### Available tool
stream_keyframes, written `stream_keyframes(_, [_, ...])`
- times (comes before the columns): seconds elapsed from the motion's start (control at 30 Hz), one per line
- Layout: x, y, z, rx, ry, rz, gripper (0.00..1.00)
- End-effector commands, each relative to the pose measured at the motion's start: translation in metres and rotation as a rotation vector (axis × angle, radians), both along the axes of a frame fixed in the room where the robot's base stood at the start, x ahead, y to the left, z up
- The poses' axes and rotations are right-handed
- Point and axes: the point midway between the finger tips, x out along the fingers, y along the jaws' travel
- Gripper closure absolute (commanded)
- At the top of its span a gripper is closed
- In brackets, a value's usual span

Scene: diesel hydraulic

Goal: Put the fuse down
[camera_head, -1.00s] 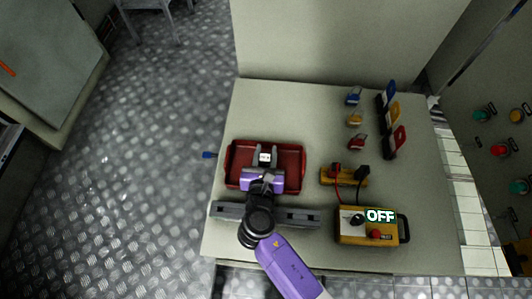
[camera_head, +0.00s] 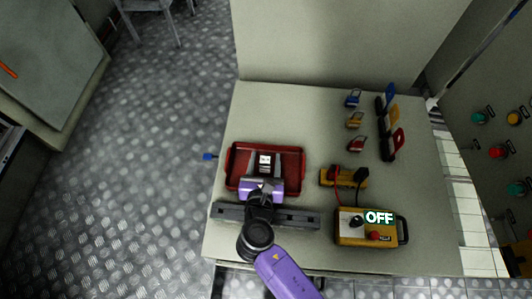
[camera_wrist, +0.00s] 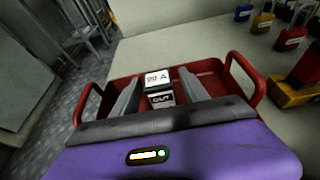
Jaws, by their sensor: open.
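The fuse (camera_head: 264,161) is a small block with a white label on top. It is in the red tray (camera_head: 236,158) on the table. The wrist view shows the fuse (camera_wrist: 158,79) with "20 A" on its label and more lettering on its near face. My gripper (camera_head: 264,166) is over the tray. Its two grey fingers (camera_wrist: 158,90) stand apart on either side of the fuse, with a visible gap at each side. The fuse's underside is hidden, so its contact with the tray floor cannot be seen.
A dark grey bar (camera_head: 295,219) lies in front of the tray. To the right are a yellow box (camera_head: 350,234) marked OFF and a smaller yellow device (camera_head: 340,179) with cables. Several padlocks (camera_head: 355,120) and coloured tags (camera_head: 391,117) stand further back. The table's middle is clear.

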Motion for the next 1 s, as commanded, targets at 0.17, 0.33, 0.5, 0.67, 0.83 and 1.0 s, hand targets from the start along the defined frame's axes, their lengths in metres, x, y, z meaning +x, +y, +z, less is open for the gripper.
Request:
stream_keyframes(0.17, [-0.038,0.001,0.016,0.000,0.001,0.003,0.48])
stream_keyframes(0.33, [-0.067,0.002,0.025,0.000,0.001,0.002,0.48])
stream_keyframes(0.5, [-0.084,0.003,0.031,-0.001,0.000,0.001,0.48])
stream_keyframes(0.67, [-0.089,0.003,0.033,0.000,0.000,0.001,0.48])
stream_keyframes(0.83, [-0.089,0.003,0.033,0.000,0.000,0.000,0.48])
stream_keyframes(1.0, [-0.089,0.003,0.033,0.000,0.000,0.000,0.48])
